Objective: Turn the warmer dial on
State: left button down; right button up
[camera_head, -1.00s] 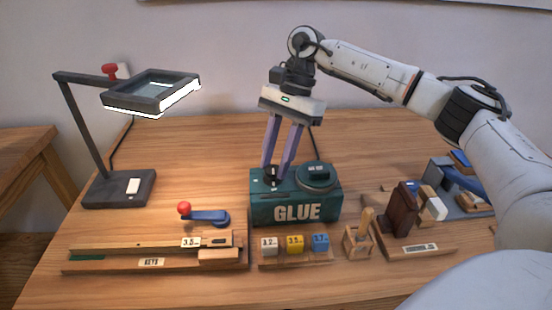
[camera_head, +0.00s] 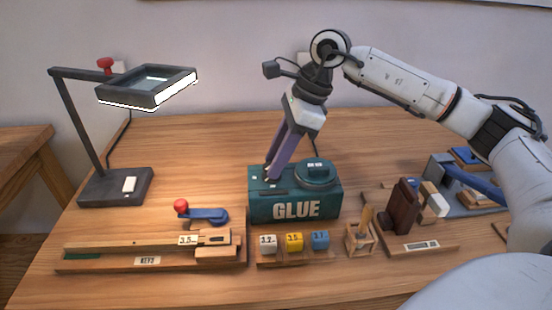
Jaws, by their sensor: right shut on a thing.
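The warmer is a teal box (camera_head: 262,211) marked GLUE, at the middle of the table, with a round dark lid (camera_head: 315,174) on its top right. The dial sits at the top left of the box and is mostly hidden behind the fingers. My right gripper (camera_head: 269,178) comes down from above with its purple fingers tilted, tips at the dial. It is shut on the dial. My left gripper is not in view.
A desk lamp (camera_head: 118,187) stands at the left. In front lie a wooden key tray (camera_head: 215,262), a red-knobbed blue lever (camera_head: 205,214), and numbered blocks (camera_head: 294,242). A brush holder (camera_head: 360,240) and dark wooden blocks (camera_head: 403,208) stand at right.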

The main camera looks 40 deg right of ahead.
jog(key=m+t+h, duration=0.1)
jog(key=m, duration=0.2)
jog(key=shift+s+a+m+b, duration=0.1)
jog(key=shift+s+m+b, duration=0.05)
jog(key=shift+m+b, duration=0.25)
jog(key=m+h, duration=0.1)
jog(key=m, duration=0.2)
jog(key=shift+a+t+b, duration=0.15)
jog(key=shift+t+b, duration=0.15)
jog(key=shift+t, duration=0.1)
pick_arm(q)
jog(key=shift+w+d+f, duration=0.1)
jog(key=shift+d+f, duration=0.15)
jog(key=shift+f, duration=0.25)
pick_arm(e)
jog(key=shift+m+h, duration=0.4)
jog(key=shift+m, duration=0.8)
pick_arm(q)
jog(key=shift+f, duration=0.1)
pick_arm(e)
jog(key=o, duration=1)
jog(key=shift+s, duration=0.1)
jog(key=shift+o, duration=0.2)
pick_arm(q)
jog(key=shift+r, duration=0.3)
pick_arm(e)
jog(key=a+v, duration=0.1)
jog(key=v, duration=0.9)
jog(key=shift+d+r, duration=0.15)
jog(key=shift+d, duration=0.2)
